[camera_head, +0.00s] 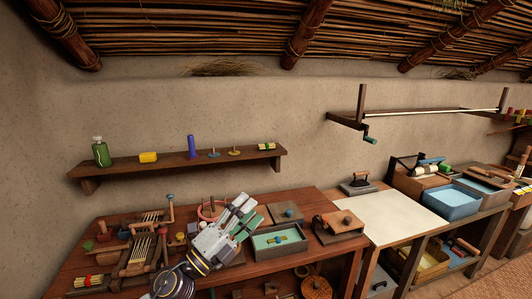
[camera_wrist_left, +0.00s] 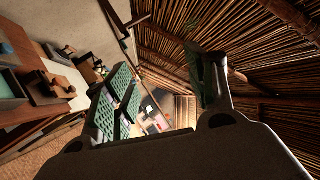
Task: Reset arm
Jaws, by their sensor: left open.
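My left gripper (camera_head: 248,212) is raised over the wooden workbench (camera_head: 335,254) in the head view, its fingers pointing up and to the right. It is open and empty. In the left wrist view, the two fingers (camera_wrist_left: 165,72) stand apart with green pads and nothing between them. That view is tilted and looks past the fingers to the roof and the far end of the room. My right gripper is in neither view.
A wooden rack (camera_head: 143,252) is at the left. A wall shelf (camera_head: 180,162) with several small items runs above. A pale tabletop (camera_head: 388,217) at the right is mostly clear.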

